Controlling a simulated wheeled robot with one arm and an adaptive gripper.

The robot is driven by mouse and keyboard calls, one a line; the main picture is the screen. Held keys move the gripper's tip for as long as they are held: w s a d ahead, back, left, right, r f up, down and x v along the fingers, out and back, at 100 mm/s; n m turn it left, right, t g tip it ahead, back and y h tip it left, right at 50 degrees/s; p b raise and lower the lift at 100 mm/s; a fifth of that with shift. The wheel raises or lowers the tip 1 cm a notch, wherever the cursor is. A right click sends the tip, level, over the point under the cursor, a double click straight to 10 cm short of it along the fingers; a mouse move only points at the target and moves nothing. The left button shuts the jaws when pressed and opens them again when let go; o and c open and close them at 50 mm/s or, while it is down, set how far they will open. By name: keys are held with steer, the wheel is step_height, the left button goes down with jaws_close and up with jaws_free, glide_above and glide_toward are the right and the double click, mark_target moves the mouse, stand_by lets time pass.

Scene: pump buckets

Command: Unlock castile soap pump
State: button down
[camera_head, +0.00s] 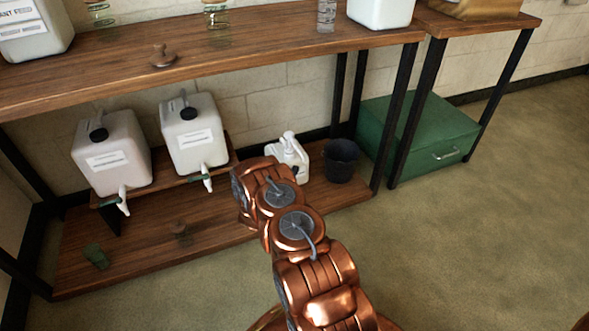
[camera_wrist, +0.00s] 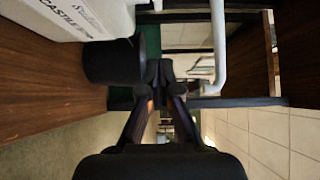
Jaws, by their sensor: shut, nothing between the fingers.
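The white castile soap jug (camera_head: 290,163) stands on the lower wooden shelf, with a white pump head (camera_head: 288,138) on top. My arm hides its lower left part. In the wrist view, turned sideways, the jug (camera_wrist: 75,16) shows its "CASTILE" label at the upper left. A white bent tube (camera_wrist: 219,60), which looks like the pump spout, runs down the right of centre. My gripper (camera_wrist: 161,72) is shut and empty, its fingertips between the jug's side and this tube. I cannot tell whether they touch the tube. In the head view my arm hides the gripper.
A black bucket (camera_head: 341,162) stands just right of the jug, and shows in the wrist view (camera_wrist: 110,62). Two white spigot containers (camera_head: 112,158) (camera_head: 194,135) sit on a low stand to the left. A green drawer box (camera_head: 420,140) is at the right. The upper shelf (camera_head: 260,42) overhangs.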

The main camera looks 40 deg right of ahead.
steer(key=shift+w+a+b+x, duration=0.3)
steer(key=shift+b+x, duration=0.55)
steer(key=shift+x, duration=1)
steer(key=shift+w+a+b+x, duration=0.1)
steer(key=shift+w+b+x, duration=0.55)
steer(key=shift+x, duration=1.25)
steer(key=shift+w+a+b+x, duration=0.25)
steer(key=shift+b+x, duration=0.75)
steer(key=shift+x, duration=0.85)
